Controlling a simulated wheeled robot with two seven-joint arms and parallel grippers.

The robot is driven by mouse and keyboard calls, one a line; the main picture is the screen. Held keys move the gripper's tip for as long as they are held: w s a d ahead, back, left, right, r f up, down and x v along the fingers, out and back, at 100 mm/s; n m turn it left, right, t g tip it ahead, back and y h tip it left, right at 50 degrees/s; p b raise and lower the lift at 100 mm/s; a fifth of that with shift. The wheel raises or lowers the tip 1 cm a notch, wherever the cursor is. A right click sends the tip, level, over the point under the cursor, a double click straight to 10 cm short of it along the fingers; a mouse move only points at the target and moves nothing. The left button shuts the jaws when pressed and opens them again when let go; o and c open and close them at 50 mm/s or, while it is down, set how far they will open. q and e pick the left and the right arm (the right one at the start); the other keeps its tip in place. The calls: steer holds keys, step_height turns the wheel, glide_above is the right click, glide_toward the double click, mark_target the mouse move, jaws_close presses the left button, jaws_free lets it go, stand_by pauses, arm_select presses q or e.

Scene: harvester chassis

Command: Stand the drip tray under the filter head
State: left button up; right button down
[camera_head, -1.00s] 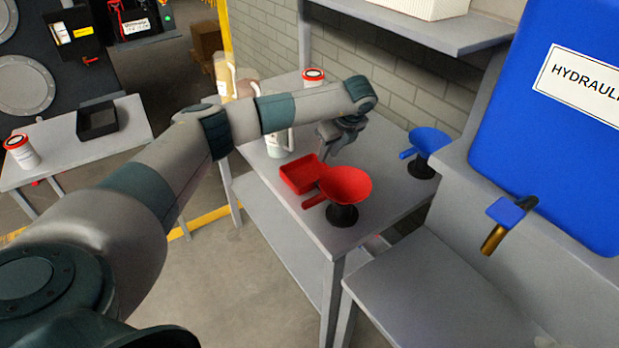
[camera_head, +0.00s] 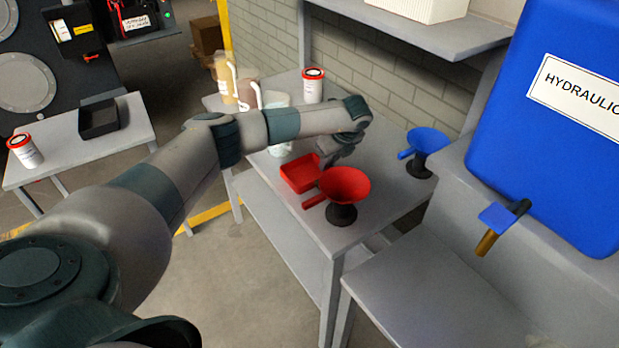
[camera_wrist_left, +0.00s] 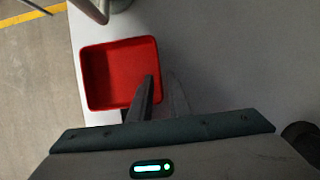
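A shallow red square tray (camera_head: 294,176) lies on the grey workbench, and it shows from above in the left wrist view (camera_wrist_left: 108,75). My left gripper (camera_head: 324,162) is at the tray's right side. In the left wrist view my two fingers (camera_wrist_left: 161,80) are apart, one over the inside of the tray and one outside, with the right wall between their tips. I cannot tell whether either finger touches the wall. A black open tray (camera_head: 98,120) rests on the left table. I cannot identify the filter head. My right gripper is not in view.
A red funnel (camera_head: 345,187) stands close in front of the red tray. A blue funnel (camera_head: 428,142) stands at the right. Pale jugs (camera_head: 247,90) and a red-lidded canister (camera_head: 313,86) stand behind. Another canister (camera_head: 24,151) is on the left table (camera_head: 70,155), before a dark machine.

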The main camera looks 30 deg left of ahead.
arm_select(q)
jaws_close()
steer(key=shift+r, duration=0.1)
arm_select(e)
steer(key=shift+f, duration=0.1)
